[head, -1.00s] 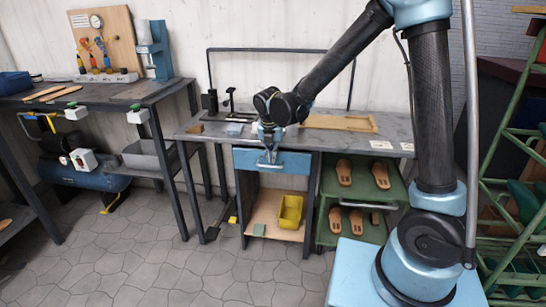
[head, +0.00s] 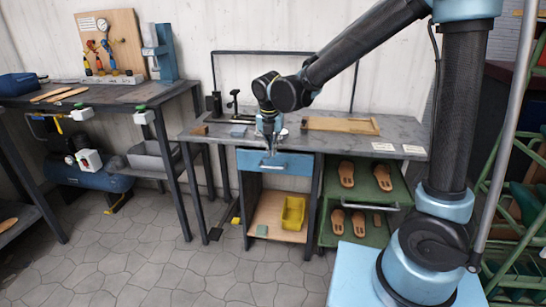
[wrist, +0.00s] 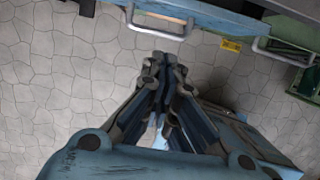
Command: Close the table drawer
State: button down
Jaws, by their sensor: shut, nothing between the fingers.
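The table drawer (head: 296,163) has a blue front and a pale bar handle. It sits under the left part of the grey worktable (head: 400,135). How far it stands out is hard to tell. My gripper (head: 269,153) is in front of the drawer front and overlaps it in the head view. In the wrist view my gripper (wrist: 165,62) has its fingers together and empty. They point toward the drawer's handle (wrist: 160,35), with a small gap in the picture between the tips and the bar. My gripper hides part of the drawer front in the head view.
A yellow bin (head: 293,214) stands on the wooden shelf (head: 264,226) below the drawer. Green trays (head: 345,190) with sandals are to its right. A wooden frame (head: 342,125) lies on the table. The tiled floor in front is clear.

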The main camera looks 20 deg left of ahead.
jog(key=shift+v, duration=1.05)
jog(key=c, duration=2.2)
grip_release()
jog(key=shift+r, duration=0.25)
jog(key=shift+c, duration=0.2)
jog(key=o, duration=0.4)
jog(key=shift+r, duration=0.15)
jog(key=shift+o, duration=0.8)
jog(key=shift+r+m, duration=0.1)
jog(key=shift+m, duration=0.3)
notch_tip(320, 180, up, 4)
jog(key=w+a+m, duration=0.1)
jog(key=w+m, duration=0.1)
jog(key=m, duration=1.5)
send_near(272, 163)
jog(key=shift+g, duration=0.4)
jog(key=f, duration=0.2)
jog(key=s+f, duration=0.1)
jog(key=f, duration=0.1)
jog(key=d+f, duration=0.1)
jog(key=f, duration=0.2)
jog(key=shift+s+d, duration=0.1)
jog(key=shift+s, duration=0.1)
jog(key=shift+c, duration=0.2)
grip_shut()
